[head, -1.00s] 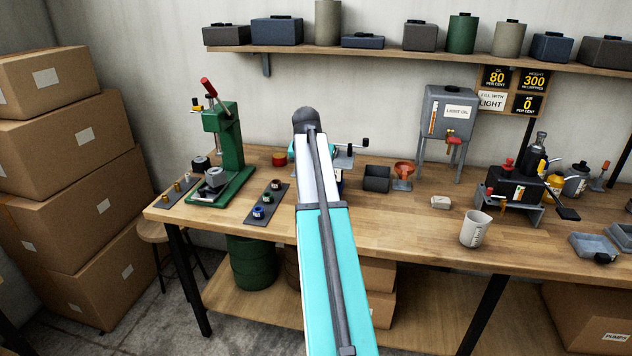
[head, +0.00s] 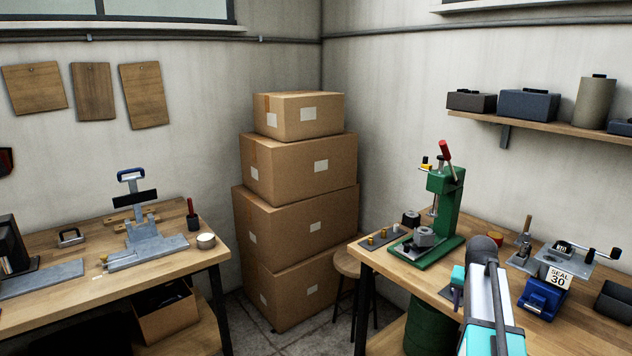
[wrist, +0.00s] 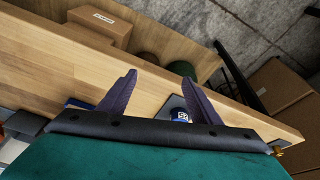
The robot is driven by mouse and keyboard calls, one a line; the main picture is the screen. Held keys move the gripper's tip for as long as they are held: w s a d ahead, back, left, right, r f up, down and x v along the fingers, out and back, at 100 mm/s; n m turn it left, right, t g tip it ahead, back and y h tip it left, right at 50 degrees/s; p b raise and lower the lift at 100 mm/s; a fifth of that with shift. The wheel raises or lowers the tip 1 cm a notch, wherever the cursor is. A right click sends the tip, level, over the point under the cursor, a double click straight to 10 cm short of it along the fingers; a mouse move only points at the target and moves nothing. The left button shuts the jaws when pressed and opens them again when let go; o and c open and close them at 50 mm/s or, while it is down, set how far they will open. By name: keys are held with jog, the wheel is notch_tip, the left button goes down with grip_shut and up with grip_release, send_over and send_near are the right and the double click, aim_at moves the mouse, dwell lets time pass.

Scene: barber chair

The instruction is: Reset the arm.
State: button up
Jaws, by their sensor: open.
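A green press (head: 440,215) and a blue fixture marked SEAL 30 (head: 545,295) stand near my arm. Stacked cartons (head: 295,225) fill the corner, with a stool (head: 347,265) beside them. A left bench (head: 75,285) carries a grey stand (head: 148,245). Grey floor shows between the benches.

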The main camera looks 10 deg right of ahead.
jog(key=s+a+f+n+y, duration=0.1)
jog(key=a+f+n, duration=0.1)
jog(key=a+f, duration=0.7)
jog(key=s+a+f+n+y, duration=0.15)
jog(key=a+f, duration=0.45)
jog(key=a, duration=0.6)
jog(key=s+a+f+n+g, duration=0.1)
jog(key=s+a+f+n, duration=0.1)
jog(key=s+a+f, duration=0.45)
jog(key=s+a+f+n+g, duration=0.1)
jog(key=s+a+f+n, duration=0.25)
jog(key=a, duration=0.55)
jog(key=s+f+g, duration=0.3)
jog(key=s+f, duration=0.6)
jog(key=s, duration=0.3)
jog(key=s+f+g, duration=0.2)
jog(key=s+f, duration=0.8)
jog(key=s, duration=0.3)
jog(key=shift+d+m+g+b, duration=0.2)
jog(key=shift+m+g+b, duration=0.1)
jog(key=shift+g+b, duration=0.15)
jog(key=shift+s, duration=0.1)
